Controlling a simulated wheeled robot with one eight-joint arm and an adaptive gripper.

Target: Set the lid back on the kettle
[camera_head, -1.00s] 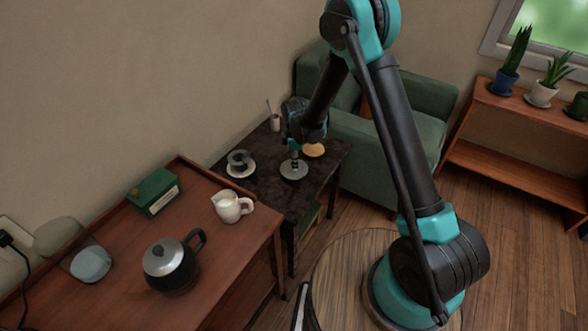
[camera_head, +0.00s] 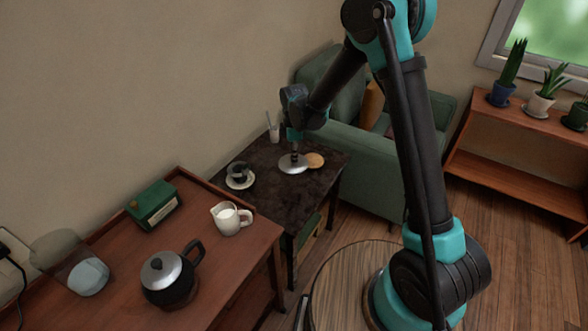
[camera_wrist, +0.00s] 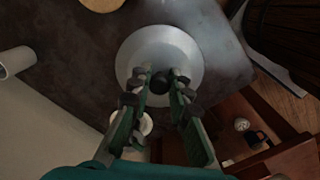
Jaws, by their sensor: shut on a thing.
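The kettle (camera_head: 172,284) is dark with a silver top and stands upright on the brown wooden table. A dark spot sits in the middle of its top; I cannot tell if it is an opening or a knob. The lid (camera_head: 291,166) is a silver disc with a black knob, over the dark side table. My gripper (camera_head: 294,152) is above the lid. In the wrist view, my gripper (camera_wrist: 159,78) is shut on the knob, with the lid (camera_wrist: 160,48) level below the fingers. The gap between lid and tabletop is hard to judge.
Near the lid are a tan disc (camera_head: 315,160), a cup on a saucer (camera_head: 240,184) and a pale tumbler (camera_head: 274,134). On the wooden table (camera_head: 222,264) are a milk jug (camera_head: 229,222), a green box (camera_head: 153,203) and a glass dome (camera_head: 58,254). A green armchair (camera_head: 376,166) stands behind.

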